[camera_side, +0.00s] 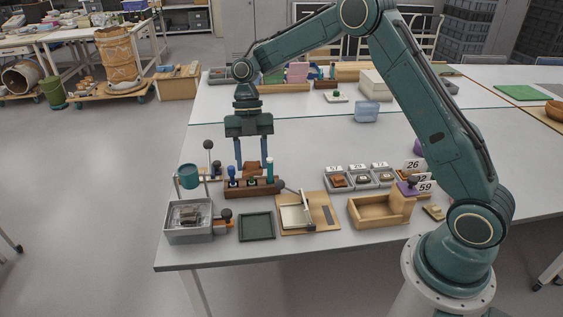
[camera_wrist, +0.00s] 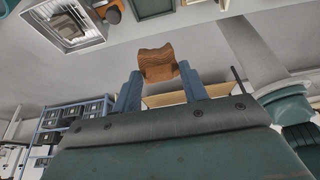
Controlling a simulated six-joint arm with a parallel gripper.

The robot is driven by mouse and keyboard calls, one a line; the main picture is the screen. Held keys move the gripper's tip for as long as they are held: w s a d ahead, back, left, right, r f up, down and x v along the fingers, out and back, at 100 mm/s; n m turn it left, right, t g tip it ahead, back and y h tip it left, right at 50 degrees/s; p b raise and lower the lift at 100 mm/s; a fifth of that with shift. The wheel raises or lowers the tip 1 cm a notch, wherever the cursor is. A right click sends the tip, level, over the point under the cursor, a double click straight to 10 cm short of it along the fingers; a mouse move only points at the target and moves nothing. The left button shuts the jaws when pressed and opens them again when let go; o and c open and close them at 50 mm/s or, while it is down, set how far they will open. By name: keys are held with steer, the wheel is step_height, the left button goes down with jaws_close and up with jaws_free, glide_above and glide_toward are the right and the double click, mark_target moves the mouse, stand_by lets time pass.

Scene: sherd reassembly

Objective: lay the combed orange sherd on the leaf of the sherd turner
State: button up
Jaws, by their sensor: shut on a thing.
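The combed orange sherd (camera_wrist: 157,64) is held between the two blue fingertips of my gripper (camera_wrist: 160,78) in the wrist view. Its grooved, brown-orange face shows. In the side view my gripper (camera_side: 253,165) points down, shut on the sherd, above and behind the wooden rack; the sherd is small there and partly hard to make out. What looks like the sherd turner (camera_side: 322,216) is a wooden board to the right and nearer the front edge, with a pale leaf (camera_side: 294,218) and a dark strip. The leaf looks empty. My gripper is apart from it.
A wooden rack (camera_side: 262,190) with small bottles stands just below my gripper. A grey bin of sherds (camera_side: 188,234) and a dark green tray (camera_side: 256,227) lie in front. A wooden box (camera_side: 378,212) and numbered trays (camera_side: 359,180) stand to the right.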

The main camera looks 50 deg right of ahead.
stand_by(0.5)
steer(key=s+d+f, duration=0.1)
steer(key=f, duration=0.2)
steer(key=s+d+f, duration=0.1)
steer(key=d+f, duration=0.1)
steer(key=f, duration=0.1)
steer(key=s+d+f, duration=0.1)
steer(key=d+f, duration=0.1)
steer(key=f, duration=0.2)
steer(key=shift+s+d, duration=0.25)
steer(key=shift+s, duration=0.1)
steer(key=shift+s+d+f, duration=0.3)
steer(key=shift+d+f, duration=0.05)
steer(key=shift+f, duration=0.15)
steer(key=shift+f, duration=0.2)
steer(key=shift+s+d+f, duration=0.15)
steer(key=shift+f, duration=0.55)
steer(key=shift+s+d+f, duration=0.1)
steer(key=shift+s+f, duration=0.05)
steer(key=shift+f, duration=0.55)
steer(key=shift+s+d+f, duration=0.15)
steer(key=shift+f, duration=0.55)
steer(key=shift+s+d+f, duration=0.25)
steer(key=shift+f, duration=0.35)
steer(key=shift+s+d+f, duration=0.2)
steer(key=shift+d+f, duration=0.05)
steer(key=shift+f, duration=0.3)
